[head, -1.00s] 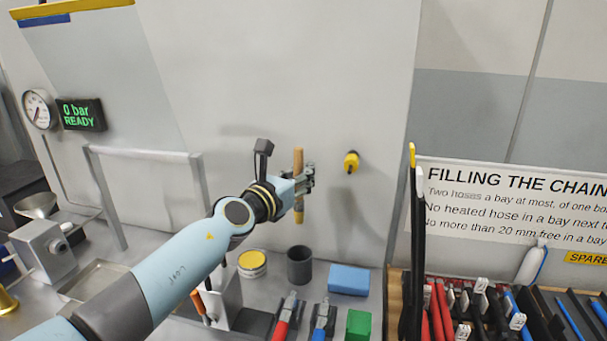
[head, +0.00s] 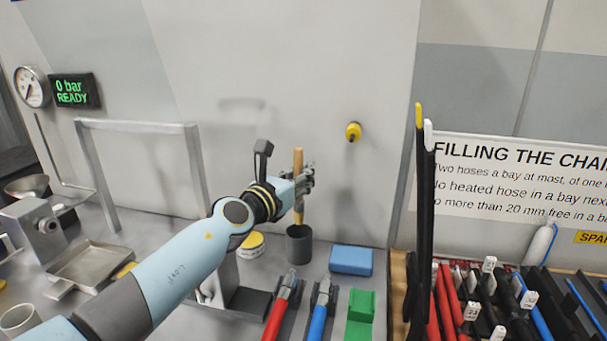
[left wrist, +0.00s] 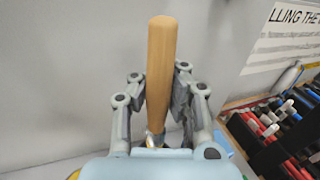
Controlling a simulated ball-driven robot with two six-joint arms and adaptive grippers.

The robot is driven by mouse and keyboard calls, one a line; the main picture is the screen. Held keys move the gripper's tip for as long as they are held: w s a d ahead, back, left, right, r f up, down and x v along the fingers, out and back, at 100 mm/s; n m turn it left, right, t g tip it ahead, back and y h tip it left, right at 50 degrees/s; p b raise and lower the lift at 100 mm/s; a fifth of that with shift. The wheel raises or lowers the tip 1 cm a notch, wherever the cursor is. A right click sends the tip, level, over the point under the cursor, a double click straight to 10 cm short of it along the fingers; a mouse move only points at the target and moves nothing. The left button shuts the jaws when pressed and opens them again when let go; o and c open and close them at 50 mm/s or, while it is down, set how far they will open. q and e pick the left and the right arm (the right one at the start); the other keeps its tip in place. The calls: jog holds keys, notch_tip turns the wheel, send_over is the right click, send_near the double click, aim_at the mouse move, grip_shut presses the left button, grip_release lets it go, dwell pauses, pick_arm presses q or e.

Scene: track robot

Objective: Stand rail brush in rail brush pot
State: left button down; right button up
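The rail brush (head: 298,165) has a wooden handle and a yellowish lower end. It is upright in my left gripper (head: 304,181), whose fingers are shut around the handle. The left wrist view shows the handle (left wrist: 161,60) rising between the two fingers (left wrist: 157,105). The rail brush pot (head: 299,246) is a dark grey cup on the bench. In the head view the brush's lower end is just above or at the pot's mouth; I cannot tell whether it is inside. My right gripper is not in view.
A blue block (head: 351,261) is right of the pot, a yellow-lidded tin (head: 250,245) left of it. Red (head: 281,312) and blue (head: 319,315) handled tools and a green block (head: 360,308) lie in front. A rack with hoses (head: 470,310) is at right.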

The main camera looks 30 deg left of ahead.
pick_arm(q)
jog(key=shift+f+b, duration=2.35)
jog(key=shift+f, duration=0.35)
jog(key=c, duration=1.4)
grip_release()
jog(key=s, duration=1.2)
jog(key=shift+a+r, duration=0.15)
jog(key=shift+a, duration=0.3)
